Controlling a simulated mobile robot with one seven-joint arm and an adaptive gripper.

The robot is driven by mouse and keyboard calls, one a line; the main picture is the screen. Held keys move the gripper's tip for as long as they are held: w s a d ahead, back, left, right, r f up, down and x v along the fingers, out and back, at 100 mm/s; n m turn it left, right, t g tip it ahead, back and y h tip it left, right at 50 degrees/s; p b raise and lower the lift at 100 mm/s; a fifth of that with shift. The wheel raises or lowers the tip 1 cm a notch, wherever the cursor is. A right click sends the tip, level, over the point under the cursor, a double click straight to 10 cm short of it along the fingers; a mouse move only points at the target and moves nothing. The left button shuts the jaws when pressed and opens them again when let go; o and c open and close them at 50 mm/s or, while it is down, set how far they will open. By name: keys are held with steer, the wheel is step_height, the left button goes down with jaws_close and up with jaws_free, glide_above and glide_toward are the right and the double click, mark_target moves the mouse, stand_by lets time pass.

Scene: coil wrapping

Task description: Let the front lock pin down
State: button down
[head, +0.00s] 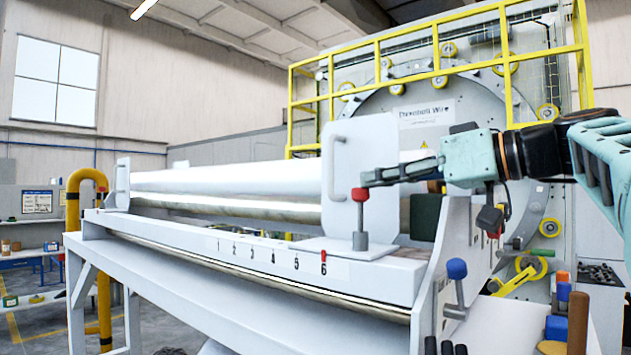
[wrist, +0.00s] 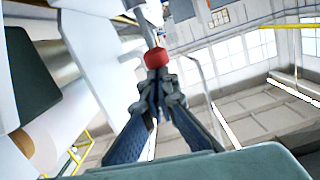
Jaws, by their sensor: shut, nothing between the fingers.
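The front lock pin has a red knob (head: 360,194) on a thin grey stem, standing upright in a grey collar on the white plate of the bench. A length of stem shows between knob and collar. My gripper (head: 370,179) is shut, its tips right by the top of the knob. In the wrist view the red knob (wrist: 155,57) shows just beyond the closed fingertips (wrist: 158,78). I cannot tell whether they touch it. How far the pin sits inside the collar is hidden.
A white plate with a handle (head: 350,150) stands upright just behind the pin. A long silvery roll (head: 230,180) lies to the left. A numbered strip (head: 270,255) runs along the bench front, with a small red marker near 6.

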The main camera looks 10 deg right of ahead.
steer(key=shift+f, duration=0.2)
steer(key=v, duration=1.2)
steer(key=shift+r, duration=0.15)
